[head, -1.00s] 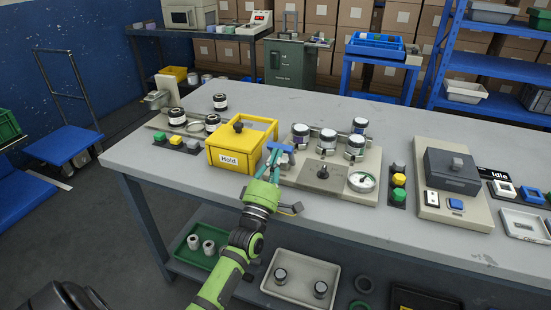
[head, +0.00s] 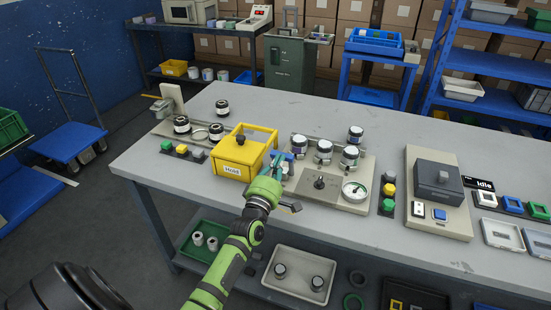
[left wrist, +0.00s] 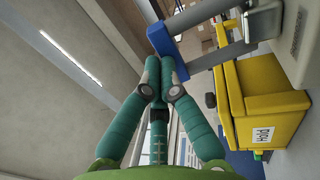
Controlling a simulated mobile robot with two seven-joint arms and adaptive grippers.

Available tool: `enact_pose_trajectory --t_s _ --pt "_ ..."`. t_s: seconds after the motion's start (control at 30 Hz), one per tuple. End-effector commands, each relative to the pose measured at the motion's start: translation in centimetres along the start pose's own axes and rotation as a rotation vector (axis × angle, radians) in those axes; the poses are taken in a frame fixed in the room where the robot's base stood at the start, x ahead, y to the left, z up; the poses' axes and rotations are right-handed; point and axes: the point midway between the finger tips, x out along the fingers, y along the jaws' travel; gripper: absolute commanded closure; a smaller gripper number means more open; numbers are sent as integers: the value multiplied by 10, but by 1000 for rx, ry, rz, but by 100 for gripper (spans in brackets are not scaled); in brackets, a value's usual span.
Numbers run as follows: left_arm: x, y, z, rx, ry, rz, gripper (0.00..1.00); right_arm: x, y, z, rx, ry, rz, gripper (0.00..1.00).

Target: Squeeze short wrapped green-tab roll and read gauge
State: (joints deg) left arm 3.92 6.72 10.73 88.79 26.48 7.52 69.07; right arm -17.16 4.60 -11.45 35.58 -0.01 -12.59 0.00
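The gauge plate (head: 300,189) carries several wrapped rolls with dark-and-white tops; a front one (head: 349,157) stands near the round white gauge (head: 354,190). The gauge reading is too small to tell, and I cannot tell which roll has a green tab. My left gripper (head: 283,166) is at the plate's left end beside the yellow Hold box (head: 246,165). In the left wrist view its teal fingers (left wrist: 160,66) are together at a blue part (left wrist: 173,43) with grey prongs. I see no roll between them. My right gripper is out of view.
Several rolls (head: 182,125) stand on a plate at the left. Coloured buttons (head: 388,204) sit right of the gauge plate, and a grey-lidded unit (head: 440,178) stands farther right. The table's back middle is clear. A tray (head: 300,284) with two rolls is below.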

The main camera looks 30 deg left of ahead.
Motion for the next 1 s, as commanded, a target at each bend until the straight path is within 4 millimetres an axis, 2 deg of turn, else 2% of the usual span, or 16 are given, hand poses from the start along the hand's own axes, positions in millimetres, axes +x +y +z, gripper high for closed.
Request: enact_pose_trajectory --t_s 0.03,0.1,0.3,0.4,0.53,1.0 --pt "8 18 0 -3 1 -39 100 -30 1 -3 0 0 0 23" --pt "13 19 0 -3 1 -95 100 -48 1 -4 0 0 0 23" --pt "28 19 1 -5 1 -252 100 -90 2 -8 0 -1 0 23" --pt "35 17 1 -6 1 -327 100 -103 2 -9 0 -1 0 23" --pt "43 11 0 2 -1 -368 100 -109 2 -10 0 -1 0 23" --pt "61 5 0 0 0 -362 100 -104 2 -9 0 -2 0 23"
